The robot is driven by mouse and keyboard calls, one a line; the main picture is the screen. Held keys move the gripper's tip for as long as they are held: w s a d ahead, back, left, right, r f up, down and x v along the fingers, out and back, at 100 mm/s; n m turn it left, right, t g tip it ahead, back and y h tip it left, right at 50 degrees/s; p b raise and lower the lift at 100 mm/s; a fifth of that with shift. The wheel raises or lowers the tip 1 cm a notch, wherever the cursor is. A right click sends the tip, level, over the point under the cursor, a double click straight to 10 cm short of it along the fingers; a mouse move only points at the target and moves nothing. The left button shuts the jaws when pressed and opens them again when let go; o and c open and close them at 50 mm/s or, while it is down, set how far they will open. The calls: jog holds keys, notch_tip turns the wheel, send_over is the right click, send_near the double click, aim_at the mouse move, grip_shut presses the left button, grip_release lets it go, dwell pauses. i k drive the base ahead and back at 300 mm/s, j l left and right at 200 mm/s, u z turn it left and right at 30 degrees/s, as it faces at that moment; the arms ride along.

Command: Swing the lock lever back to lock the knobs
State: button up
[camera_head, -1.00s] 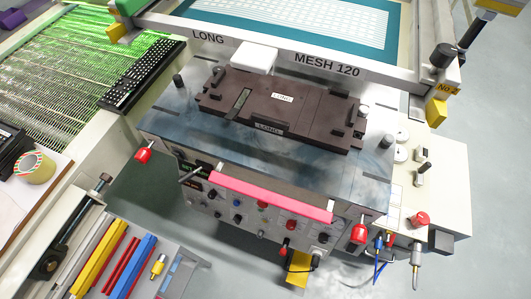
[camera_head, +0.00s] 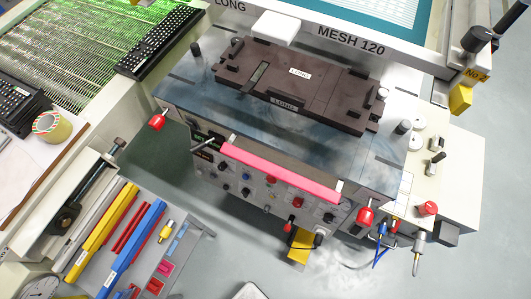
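The printing machine has a dark brown fixture plate (camera_head: 295,85) labelled LONG on its shiny top. A red knob (camera_head: 157,122) sticks out at its front left corner and another red knob (camera_head: 366,216) at its front right. A thin metal lever (camera_head: 205,147) juts out at the left end of the pink bar (camera_head: 280,173), above the control panel (camera_head: 262,196). A black-handled lever (camera_head: 436,161) stands on the right side unit, near a red button (camera_head: 427,208). I cannot tell which of these is the lock lever. My gripper is not in view.
A tray with yellow (camera_head: 103,230) and blue (camera_head: 132,248) bars and small tools lies at lower left. A tape roll (camera_head: 51,127) sits on the left bench. The screen frame (camera_head: 350,38) spans the back. Grey floor (camera_head: 465,265) is free at right.

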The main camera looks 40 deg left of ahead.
aim_at(195, 148)
jog(key=l+u, duration=0.1)
jog(key=u, duration=0.3)
jog(key=l+u, duration=0.1)
jog(key=u, duration=0.3)
jog(key=i+j+u, duration=0.15)
jog(key=u, duration=0.25)
jog(key=i+j+u, duration=0.1)
jog(key=u, duration=0.3)
